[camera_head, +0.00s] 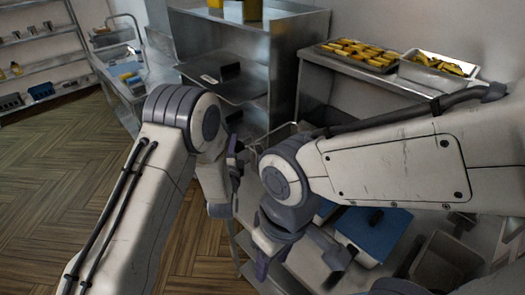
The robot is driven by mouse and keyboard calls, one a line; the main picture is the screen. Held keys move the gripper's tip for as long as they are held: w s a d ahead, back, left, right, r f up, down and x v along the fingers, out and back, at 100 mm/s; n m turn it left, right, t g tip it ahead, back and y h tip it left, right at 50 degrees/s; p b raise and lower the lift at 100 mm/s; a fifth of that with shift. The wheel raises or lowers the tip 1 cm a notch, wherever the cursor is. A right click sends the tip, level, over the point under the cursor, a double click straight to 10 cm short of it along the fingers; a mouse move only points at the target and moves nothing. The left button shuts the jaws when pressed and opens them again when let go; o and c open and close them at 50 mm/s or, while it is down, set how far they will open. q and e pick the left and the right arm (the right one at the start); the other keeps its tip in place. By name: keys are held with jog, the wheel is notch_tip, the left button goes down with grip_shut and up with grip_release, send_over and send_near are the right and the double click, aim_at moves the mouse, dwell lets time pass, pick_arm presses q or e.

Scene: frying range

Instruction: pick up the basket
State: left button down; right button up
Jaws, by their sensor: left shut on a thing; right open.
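What looks like the basket (287,131), a grey metal rim, shows in the middle of the head view between my two arms. Most of it is hidden by my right arm and the shadow. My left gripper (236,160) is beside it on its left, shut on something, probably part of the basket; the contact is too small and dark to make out. My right gripper (268,255) is lower down, open, pointing down near the front edge of the steel counter, apart from the basket.
A steel shelf unit (290,45) stands behind. On the right are a tray of yellow food (355,52) and a metal pan (440,72). A blue lid (375,233) and grey container (447,262) are at lower right. The wooden floor (60,170) at left is clear.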

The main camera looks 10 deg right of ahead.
pick_arm(q)
jog(key=shift+r, duration=0.15)
notch_tip(320, 180, up, 10)
jog(key=b, duration=0.2)
jog(key=shift+b, duration=0.4)
